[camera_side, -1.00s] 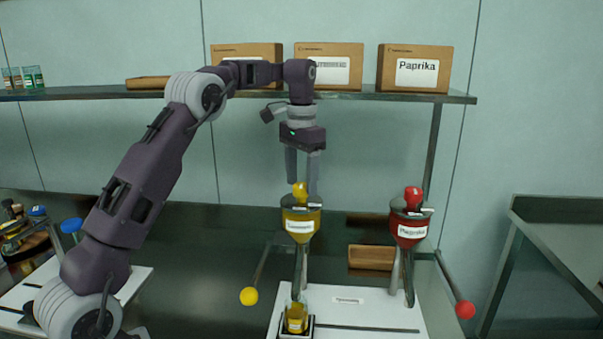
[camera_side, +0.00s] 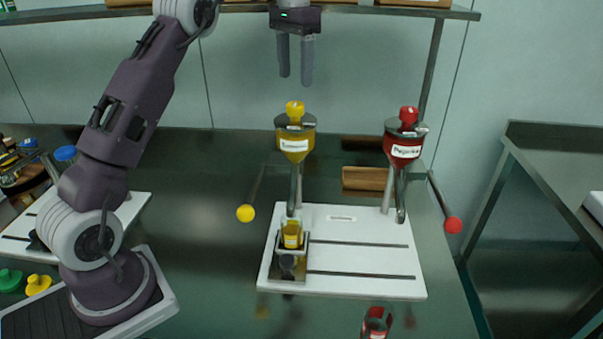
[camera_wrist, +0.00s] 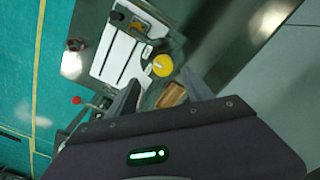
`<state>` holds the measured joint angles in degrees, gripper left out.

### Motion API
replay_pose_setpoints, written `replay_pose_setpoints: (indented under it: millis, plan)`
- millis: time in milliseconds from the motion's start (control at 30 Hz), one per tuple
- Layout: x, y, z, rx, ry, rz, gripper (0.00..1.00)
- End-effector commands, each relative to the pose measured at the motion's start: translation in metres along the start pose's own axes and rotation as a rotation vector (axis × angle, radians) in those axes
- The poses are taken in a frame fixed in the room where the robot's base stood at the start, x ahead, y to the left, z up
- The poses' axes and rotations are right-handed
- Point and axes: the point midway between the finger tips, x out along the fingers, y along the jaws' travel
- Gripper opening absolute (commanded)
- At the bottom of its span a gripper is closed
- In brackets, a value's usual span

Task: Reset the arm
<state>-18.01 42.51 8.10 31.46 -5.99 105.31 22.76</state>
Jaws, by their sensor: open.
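My gripper (camera_side: 295,80) is open and empty, pointing down just above the yellow-knobbed hopper (camera_side: 295,142) in the side view. Its fingertips are apart from the yellow knob (camera_side: 294,108). In the wrist view, the spread fingers of my gripper (camera_wrist: 160,77) have nothing between them, and a round yellow top (camera_wrist: 162,65) shows beyond them. My upper arm leans up from the base at lower left, and the wrist's top is cut off by the side view's upper edge.
A red hopper (camera_side: 403,148) stands to the right on the white board (camera_side: 360,285). A small jar with yellow contents (camera_side: 291,234) sits in a holder below the yellow hopper. A shelf (camera_side: 100,13) runs behind the arm. A glass with red (camera_side: 376,324) stands at the front.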

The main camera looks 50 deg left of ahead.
Motion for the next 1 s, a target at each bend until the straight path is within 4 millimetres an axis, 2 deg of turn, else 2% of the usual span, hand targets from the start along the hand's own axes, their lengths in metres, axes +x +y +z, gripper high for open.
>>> replay_pose_setpoints:
  millis: [67, 133, 200, 267, 367, 400, 500, 600, 733, 1000]
  plan:
    - [-0.026, 0.019, 0.016, -0.009, 0.046, 0.000, 0.59]
    - [-0.049, 0.044, 0.042, -0.022, 0.102, -0.001, 0.59]
    - [-0.064, 0.071, 0.076, -0.030, 0.162, -0.002, 0.59]
    - [-0.069, 0.093, 0.110, -0.034, 0.211, -0.001, 0.59]
    - [-0.059, 0.126, 0.174, -0.031, 0.291, -0.001, 0.59]
    - [-0.050, 0.137, 0.199, -0.028, 0.323, 0.000, 0.59]
    - [-0.017, 0.157, 0.256, -0.019, 0.392, -0.001, 0.59]
    - [0.015, 0.166, 0.294, -0.010, 0.443, -0.001, 0.59]
    - [0.040, 0.170, 0.316, -0.007, 0.475, 0.000, 0.59]
    - [0.043, 0.170, 0.319, -0.008, 0.476, 0.000, 0.59]
